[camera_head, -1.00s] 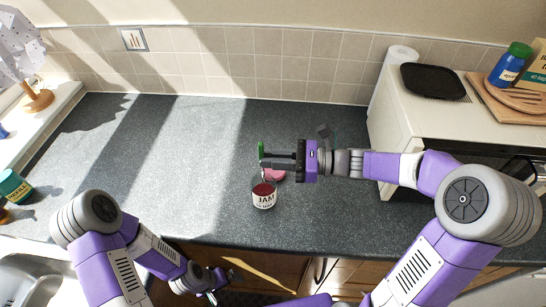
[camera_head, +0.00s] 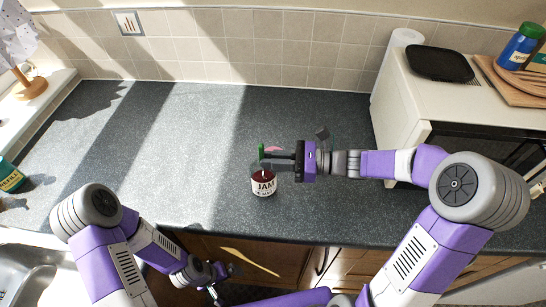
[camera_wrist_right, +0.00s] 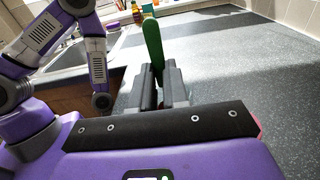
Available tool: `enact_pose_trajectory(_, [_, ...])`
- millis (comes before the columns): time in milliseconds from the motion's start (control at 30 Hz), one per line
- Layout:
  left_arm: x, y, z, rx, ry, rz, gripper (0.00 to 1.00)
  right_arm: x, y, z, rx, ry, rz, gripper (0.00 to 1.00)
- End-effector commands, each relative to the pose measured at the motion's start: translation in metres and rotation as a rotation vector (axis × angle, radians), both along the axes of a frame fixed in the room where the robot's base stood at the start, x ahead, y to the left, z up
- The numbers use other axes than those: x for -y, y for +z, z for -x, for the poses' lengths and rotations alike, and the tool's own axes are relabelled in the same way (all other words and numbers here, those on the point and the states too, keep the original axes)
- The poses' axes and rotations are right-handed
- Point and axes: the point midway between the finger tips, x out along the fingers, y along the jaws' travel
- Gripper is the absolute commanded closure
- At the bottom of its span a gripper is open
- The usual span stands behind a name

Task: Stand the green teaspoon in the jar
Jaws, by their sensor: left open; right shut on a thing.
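The jar (camera_head: 263,186), glass with a dark red content and a "JAM" label, stands upright on the counter. The green teaspoon (camera_head: 262,151) is upright, its green handle end above my right gripper (camera_head: 268,160). That gripper is shut on it, right over the jar's mouth; I cannot tell whether the spoon's lower end is inside. My left gripper (camera_head: 226,280) is open and empty, low in front of the counter edge.
A microwave (camera_head: 405,100) with a black tray (camera_head: 440,63) stands at the right. A sink (camera_head: 35,275) is at the lower left.

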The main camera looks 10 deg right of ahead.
Motion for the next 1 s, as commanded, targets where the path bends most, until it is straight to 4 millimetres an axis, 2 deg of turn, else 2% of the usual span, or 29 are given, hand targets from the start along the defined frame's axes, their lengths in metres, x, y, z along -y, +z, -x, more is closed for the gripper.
enact_pose_trajectory(133, [0.000,0.000,0.000,0.000,0.000,0.000,0.00,0.000,0.000,0.000,0.000,0.000,0.000,1.00])
enact_pose_trajectory(167, [0.000,0.000,0.000,0.000,0.000,0.000,0.00,0.000,0.000,0.000,0.000,0.000,0.000,0.84])
enact_pose_trajectory(300, [0.000,0.000,0.000,0.000,0.000,0.000,0.00,0.000,0.000,0.000,0.000,0.000,0.000,0.62])
enact_pose_trajectory(367, [0.000,0.000,0.000,0.000,0.000,0.000,0.00,0.000,0.000,0.000,0.000,0.000,0.000,0.56])
enact_pose_trajectory(667, [0.000,0.001,0.000,0.000,0.000,0.000,0.00,0.002,0.001,0.001,0.000,-0.001,0.000,0.56])
enact_pose_trajectory(767, [0.000,0.004,0.000,0.000,0.000,0.000,0.00,0.012,0.002,0.003,0.000,-0.004,0.001,0.56])
enact_pose_trajectory(1000, [0.000,0.013,0.000,0.000,0.000,0.000,0.00,0.051,0.004,0.015,-0.001,-0.005,0.001,0.56])
